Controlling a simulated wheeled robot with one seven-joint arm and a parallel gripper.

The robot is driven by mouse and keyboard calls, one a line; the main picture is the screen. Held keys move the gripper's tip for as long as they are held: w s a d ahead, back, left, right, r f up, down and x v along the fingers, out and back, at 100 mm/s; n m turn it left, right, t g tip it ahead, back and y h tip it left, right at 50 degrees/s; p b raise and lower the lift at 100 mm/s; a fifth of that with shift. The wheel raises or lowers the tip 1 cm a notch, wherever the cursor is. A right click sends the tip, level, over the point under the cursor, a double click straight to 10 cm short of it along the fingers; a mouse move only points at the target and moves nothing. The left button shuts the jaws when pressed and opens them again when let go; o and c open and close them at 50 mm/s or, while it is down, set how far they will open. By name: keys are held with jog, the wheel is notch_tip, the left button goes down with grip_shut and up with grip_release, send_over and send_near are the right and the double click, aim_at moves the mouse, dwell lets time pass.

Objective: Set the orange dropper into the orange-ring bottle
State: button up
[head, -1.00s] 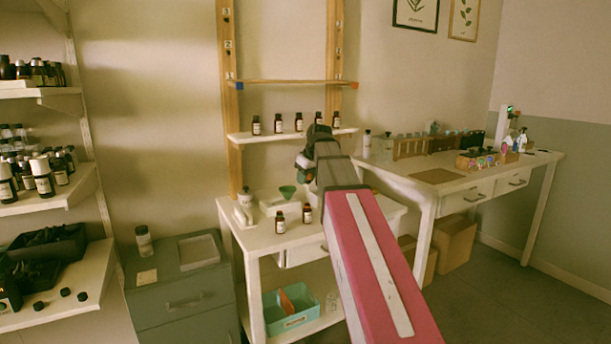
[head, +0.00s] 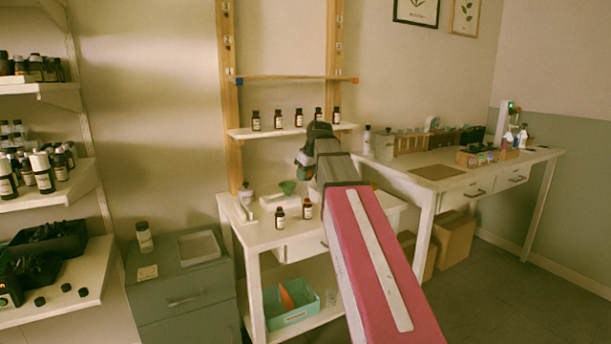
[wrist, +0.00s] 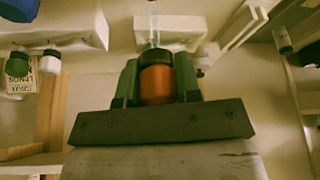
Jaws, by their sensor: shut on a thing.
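My gripper (wrist: 156,75) is shut on the orange dropper (wrist: 157,84). Its orange bulb and dark collar sit between the two green fingers, and its clear glass tube extends toward the top of the wrist view. In the head view my gripper (head: 304,164) is small and dark, above the small white table, and the dropper cannot be made out there. Two brown bottles with white labels stand on that table, a left one (head: 280,217) and a right one (head: 307,209). Several similar bottles (head: 278,120) stand on the shelf behind. No orange ring can be made out on any bottle.
A green funnel (head: 288,187) and a white tray stand on the small table (head: 262,236). A teal bin (head: 292,311) is below. A wooden rack (head: 411,143) and a larger table (head: 462,182) are at the right. A grey cabinet (head: 180,285) stands at the left.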

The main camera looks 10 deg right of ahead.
jog(key=shift+f, duration=0.15)
jog(key=shift+f, duration=2.15)
jog(key=shift+f, duration=0.2)
jog(key=shift+f, duration=1.1)
jog(key=shift+f, duration=0.1)
jog(key=o, duration=0.7)
jog(key=shift+c, duration=0.2)
